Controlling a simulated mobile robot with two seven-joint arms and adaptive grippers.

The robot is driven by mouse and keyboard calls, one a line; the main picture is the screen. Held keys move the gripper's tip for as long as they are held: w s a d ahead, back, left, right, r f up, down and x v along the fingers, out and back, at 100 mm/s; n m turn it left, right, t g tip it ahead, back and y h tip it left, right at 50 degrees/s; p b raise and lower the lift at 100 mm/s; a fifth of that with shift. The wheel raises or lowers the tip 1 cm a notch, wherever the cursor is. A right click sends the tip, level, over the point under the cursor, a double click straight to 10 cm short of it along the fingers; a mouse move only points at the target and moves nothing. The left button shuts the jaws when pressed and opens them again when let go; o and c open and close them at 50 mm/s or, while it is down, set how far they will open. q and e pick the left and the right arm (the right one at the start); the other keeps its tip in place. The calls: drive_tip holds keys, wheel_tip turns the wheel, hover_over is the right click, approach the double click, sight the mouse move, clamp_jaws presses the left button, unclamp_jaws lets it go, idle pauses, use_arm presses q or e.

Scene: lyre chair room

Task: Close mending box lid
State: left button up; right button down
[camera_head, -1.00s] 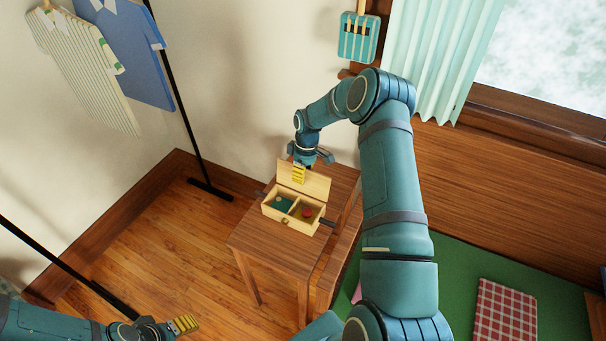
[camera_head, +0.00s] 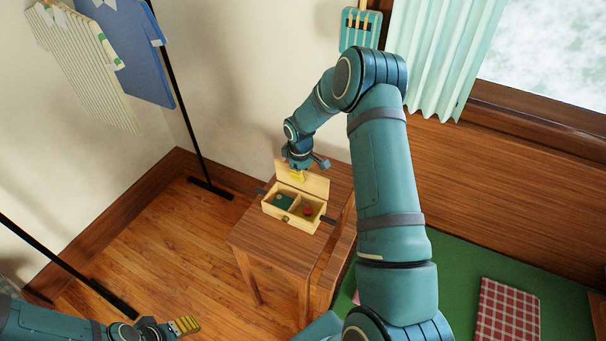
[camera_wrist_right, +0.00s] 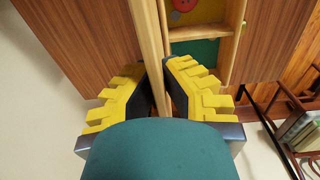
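The wooden mending box (camera_head: 283,217) sits on a small wooden table, its lid (camera_head: 314,185) standing up at the back edge. A green item (camera_head: 283,201) lies in the left compartment and a red round item (camera_head: 308,210) in the right. My right gripper (camera_head: 298,177) is at the lid's top edge. In the right wrist view the lid (camera_wrist_right: 150,35) runs edge-on between the yellow fingers of this gripper (camera_wrist_right: 156,75), with no clear gap at the tips. My left gripper (camera_head: 186,325) is low at the left, away from the box; its finger opening is not visible.
The small table (camera_head: 262,240) has bare top in front of the box. A clothes rack (camera_head: 180,100) with shirts stands at the left. A wall and window sill lie behind and right. A checked cloth (camera_head: 508,310) lies on a green surface at the right.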

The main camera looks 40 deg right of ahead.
drive_tip(key=shift+s+a+f+h+b, duration=0.1)
drive_tip(key=shift+a+f+h+b, duration=0.1)
drive_tip(key=shift+a+h+b, duration=0.15)
drive_tip(key=h+b, duration=0.1)
drive_tip(key=b, duration=0.1)
drive_tip(key=a+t+b, duration=0.1)
drive_tip(key=shift+s+a+f+h+b, duration=0.1)
drive_tip(key=shift+s+f+h+b, duration=0.1)
drive_tip(key=shift+s+h+b, duration=0.15)
drive_tip(key=shift+s+a+t+h+b, duration=0.25)
drive_tip(key=shift+a+t+h+b, duration=0.2)
drive_tip(key=shift+h+b, duration=0.55)
drive_tip(key=c, duration=1.1)
unclamp_jaws()
drive_tip(key=shift+d, duration=0.1)
drive_tip(key=shift+r, duration=0.15)
